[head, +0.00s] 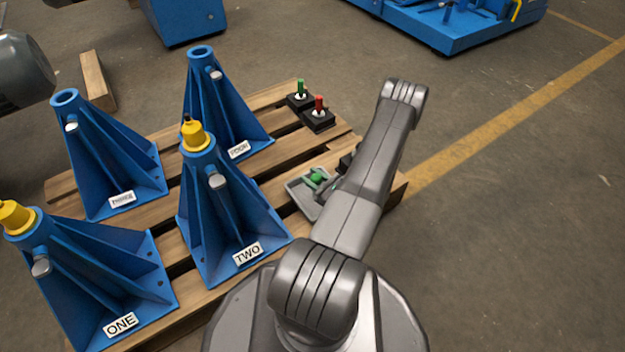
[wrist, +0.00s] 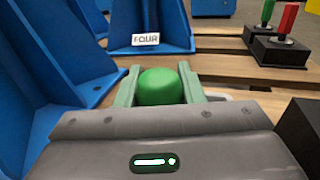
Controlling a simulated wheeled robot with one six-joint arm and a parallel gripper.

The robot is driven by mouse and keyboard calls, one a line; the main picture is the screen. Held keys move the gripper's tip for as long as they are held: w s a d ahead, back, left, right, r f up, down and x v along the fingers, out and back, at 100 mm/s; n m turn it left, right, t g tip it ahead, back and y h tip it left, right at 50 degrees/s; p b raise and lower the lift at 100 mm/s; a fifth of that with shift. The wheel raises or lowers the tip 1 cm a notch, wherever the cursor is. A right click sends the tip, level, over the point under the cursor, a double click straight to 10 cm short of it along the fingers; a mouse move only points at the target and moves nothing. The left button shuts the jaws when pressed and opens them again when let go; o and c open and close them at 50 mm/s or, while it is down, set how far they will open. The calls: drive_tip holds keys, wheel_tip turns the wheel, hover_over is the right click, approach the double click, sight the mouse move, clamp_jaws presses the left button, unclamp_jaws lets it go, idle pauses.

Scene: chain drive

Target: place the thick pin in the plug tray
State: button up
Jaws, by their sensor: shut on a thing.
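My gripper (wrist: 160,88) is shut on a green, round-ended piece (wrist: 160,86), which sits between its two pale green fingers. I take this piece to be the thick pin; its lower part is hidden. In the head view the green piece (head: 315,177) shows over the small grey plug tray (head: 298,200) on the pallet's right side. My arm covers part of the tray. I cannot tell whether the piece touches the tray floor. A pale edge of the tray (wrist: 240,93) shows beside the fingers in the wrist view.
Blue stands labelled ONE, TWO (head: 225,215), THREE and FOUR (head: 215,110) rise from the wooden pallet left of the tray. Black blocks hold a green pin (head: 300,88) and a red pin (head: 319,105) behind it. Another black block (wrist: 302,132) is close at right.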

drive_tip(key=o, duration=1.2)
drive_tip(key=shift+r, duration=0.1)
drive_tip(key=shift+s+d+r, duration=0.1)
drive_tip(key=shift+s+d, duration=0.1)
drive_tip(key=shift+d, duration=0.05)
drive_tip(key=p+v, duration=0.3)
drive_tip(key=v, duration=0.8)
drive_tip(key=shift+s+d+p, duration=0.15)
drive_tip(key=shift+p, duration=0.25)
